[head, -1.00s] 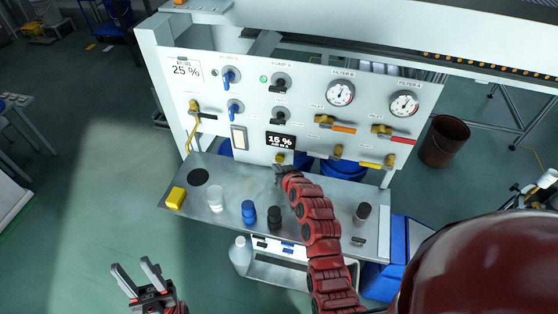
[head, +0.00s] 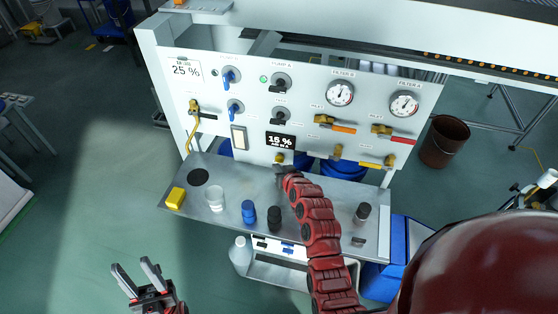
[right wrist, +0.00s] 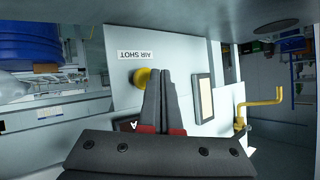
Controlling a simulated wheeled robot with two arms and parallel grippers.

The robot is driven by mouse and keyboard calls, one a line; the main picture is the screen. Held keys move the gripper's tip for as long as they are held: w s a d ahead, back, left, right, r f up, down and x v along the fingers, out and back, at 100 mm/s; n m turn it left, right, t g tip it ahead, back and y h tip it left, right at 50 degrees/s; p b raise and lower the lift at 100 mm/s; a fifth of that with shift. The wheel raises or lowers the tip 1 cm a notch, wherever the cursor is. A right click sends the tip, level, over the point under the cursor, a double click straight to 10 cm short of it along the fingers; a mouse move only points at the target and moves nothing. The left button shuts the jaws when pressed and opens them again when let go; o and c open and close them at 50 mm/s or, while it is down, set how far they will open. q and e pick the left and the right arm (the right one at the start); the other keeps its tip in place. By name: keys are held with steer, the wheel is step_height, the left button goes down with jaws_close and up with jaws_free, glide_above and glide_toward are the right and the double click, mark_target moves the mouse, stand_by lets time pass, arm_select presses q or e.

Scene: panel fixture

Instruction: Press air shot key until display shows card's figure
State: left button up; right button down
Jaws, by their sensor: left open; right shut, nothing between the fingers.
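The card (head: 184,69) at the panel's top left reads 25 %. The display (head: 280,141) in the panel's lower middle appears to read 16 %. The yellow air shot key (head: 279,158) sits just below the display. In the right wrist view the key (right wrist: 140,77) shows beside the upside-down AIR SHOT label (right wrist: 135,55). My right gripper (right wrist: 163,72) is shut and empty, its fingertips in front of the key and partly covering it. I cannot tell whether they touch. My left gripper (head: 136,266) is open and empty, low at the left, away from the panel.
A metal shelf (head: 235,205) below the panel holds a yellow block (head: 175,198), a clear cup (head: 216,199), and blue (head: 248,211) and black (head: 274,217) containers. Valve handles, knobs and gauges project from the panel.

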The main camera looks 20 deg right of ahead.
steer(key=shift+w, duration=0.1)
stand_by(0.3)
steer(key=shift+w+d+f+b, duration=0.1)
steer(key=shift+w+d+b, duration=0.1)
steer(key=shift+b, duration=0.3)
steer(key=shift+w+d+b, duration=0.4)
steer(key=shift+w+b, duration=0.15)
stand_by(0.6)
stand_by(0.4)
steer(key=shift+s+a+r, duration=0.25)
steer(key=shift+s+a, duration=0.15)
steer(key=shift+s, duration=0.15)
steer(key=shift+s+a+p, duration=0.2)
steer(key=shift+s+p, duration=0.05)
steer(key=shift+p, duration=0.05)
steer(key=shift+f, duration=0.1)
